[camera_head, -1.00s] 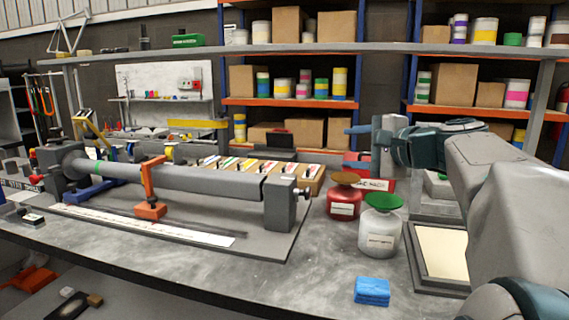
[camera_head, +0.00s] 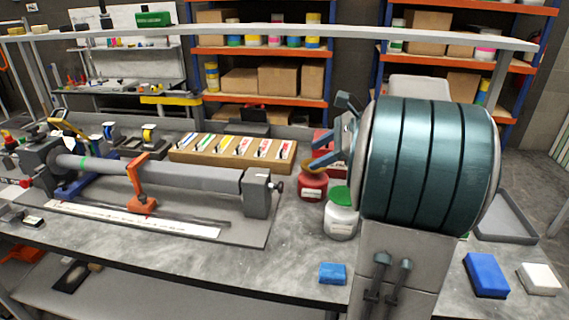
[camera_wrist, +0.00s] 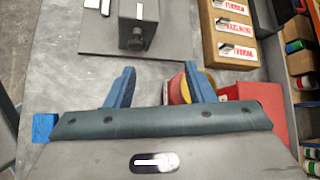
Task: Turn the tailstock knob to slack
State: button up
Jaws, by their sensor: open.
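The tailstock (camera_head: 257,196) is a grey block at the right end of a long grey tube. Its small dark knob (camera_head: 279,186) sticks out from its right face. In the wrist view the tailstock (camera_wrist: 138,10) is at the top, with the knob (camera_wrist: 137,43) on its near face, above and between the fingers. My gripper (camera_head: 318,150) has blue fingers, open and empty. It is right of the knob and higher in the head view, apart from it. The gripper also shows in the wrist view (camera_wrist: 160,72). The knob's turn position is too small to read.
A red jar (camera_head: 312,187) and a white jar with green lid (camera_head: 340,217) stand right of the tailstock, close below my gripper. A wooden rack of labelled cards (camera_head: 200,156) lies behind the tube. A blue block (camera_head: 332,273) lies near the front edge.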

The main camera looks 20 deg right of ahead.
aim_at(278, 187)
jog(key=w+a+f+m+g+p, duration=0.2)
jog(key=w+a+f+p, duration=0.1)
jog(key=a+f, duration=0.4)
notch_tip(278, 187, down, 2)
jog(key=shift+w+a+f+y+p, duration=0.1)
jog(key=shift+w+a+y+p, duration=0.25)
jog(key=shift+p, duration=0.55)
jog(key=c, duration=0.9)
